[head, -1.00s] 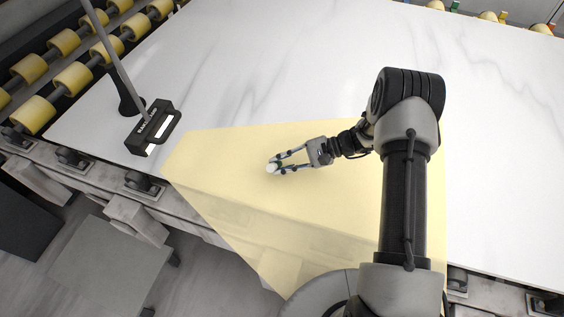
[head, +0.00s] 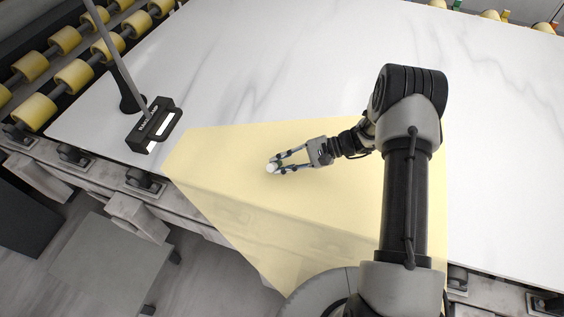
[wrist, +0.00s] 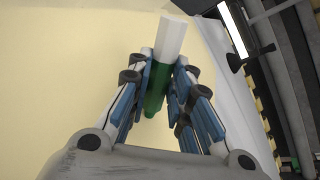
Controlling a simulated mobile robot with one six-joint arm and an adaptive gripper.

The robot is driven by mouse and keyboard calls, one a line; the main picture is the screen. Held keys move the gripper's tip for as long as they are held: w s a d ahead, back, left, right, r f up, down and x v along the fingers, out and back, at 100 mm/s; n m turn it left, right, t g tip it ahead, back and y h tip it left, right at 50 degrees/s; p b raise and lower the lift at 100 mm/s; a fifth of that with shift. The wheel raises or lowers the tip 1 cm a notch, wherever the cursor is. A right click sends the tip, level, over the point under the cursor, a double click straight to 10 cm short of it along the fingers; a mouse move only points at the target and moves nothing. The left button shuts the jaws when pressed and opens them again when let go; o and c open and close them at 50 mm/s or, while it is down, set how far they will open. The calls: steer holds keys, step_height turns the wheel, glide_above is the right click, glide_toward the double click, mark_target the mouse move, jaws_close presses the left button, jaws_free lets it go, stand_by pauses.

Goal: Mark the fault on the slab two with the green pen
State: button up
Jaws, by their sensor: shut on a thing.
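My gripper (head: 279,165) is over the near part of the white veined slab (head: 270,60), inside a yellow tinted area. It is shut on the green pen (wrist: 158,84), which has a white upper part and a green lower part in the wrist view. In the head view only the pen's pale end (head: 271,168) shows between the fingertips. I cannot tell whether the pen's tip touches the slab. No fault mark can be made out on the slab.
A black lamp or scanner head (head: 154,126) on a pole stands over the slab's left corner. Yellow rollers (head: 75,76) line the far left. A grey stool (head: 105,265) stands on the floor below the slab's near edge. The slab's middle is clear.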

steer(key=shift+s+a, duration=0.25)
steer(key=shift+s, duration=0.3)
steer(key=shift+s+a, duration=0.2)
steer(key=shift+s, duration=0.35)
stand_by(1.4)
step_height(320, 180, up, 7)
steer(key=p, duration=0.4)
stand_by(0.5)
steer(key=shift+r, duration=0.1)
